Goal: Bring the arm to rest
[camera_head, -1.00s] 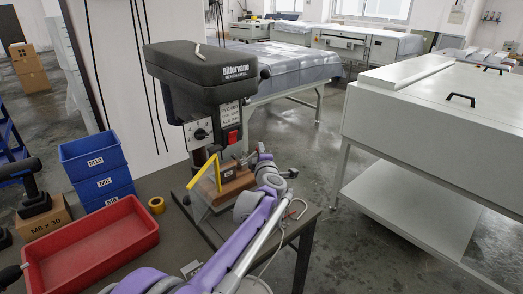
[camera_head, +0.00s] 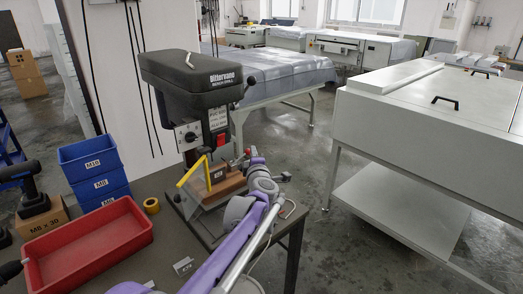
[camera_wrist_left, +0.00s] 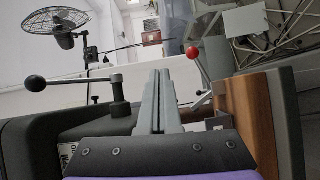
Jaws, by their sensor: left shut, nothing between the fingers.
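My left arm is purple and grey and reaches up from the bottom of the head view. My left gripper (camera_head: 254,160) is beside the bench drill (camera_head: 190,78), to the right of its column and near a wooden block (camera_head: 232,183). In the left wrist view its two grey fingers (camera_wrist_left: 159,98) lie together, shut and empty. A red knob (camera_wrist_left: 192,53) and a black knob (camera_wrist_left: 35,83) of the drill show beyond and beside the fingers. My right gripper is not in view.
A yellow guard (camera_head: 190,172) stands by the drill. A large white machine (camera_head: 425,120) is at right, with open floor (camera_head: 300,150) between.

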